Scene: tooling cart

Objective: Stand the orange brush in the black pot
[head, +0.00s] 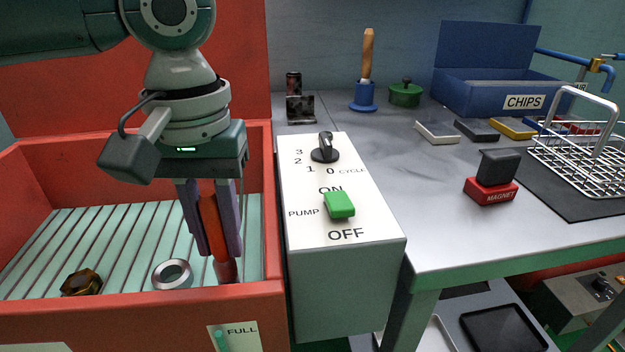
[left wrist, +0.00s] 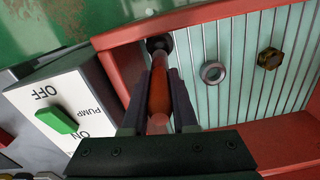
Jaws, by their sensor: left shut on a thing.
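My left gripper (head: 213,250) is inside the red bin, pointing down, shut on the orange brush (head: 211,225). The brush is nearly upright between the fingers, its lower end close to the bin's front wall. In the left wrist view the brush (left wrist: 160,88) runs away from my left gripper (left wrist: 159,105). A dark round thing (left wrist: 158,43) shows at its far end, by the wall; I cannot tell whether it is the brush's tip or a separate piece. I cannot make out the black pot for sure in either view. My right gripper is not in view.
The red bin (head: 140,300) has a ribbed floor with a brass nut (head: 82,282) and a steel ring (head: 172,274). A pump switch box (head: 345,290) stands right of it. The bench holds a blue holder (head: 363,97), green pot (head: 405,95), magnet (head: 491,190) and wire basket (head: 585,150).

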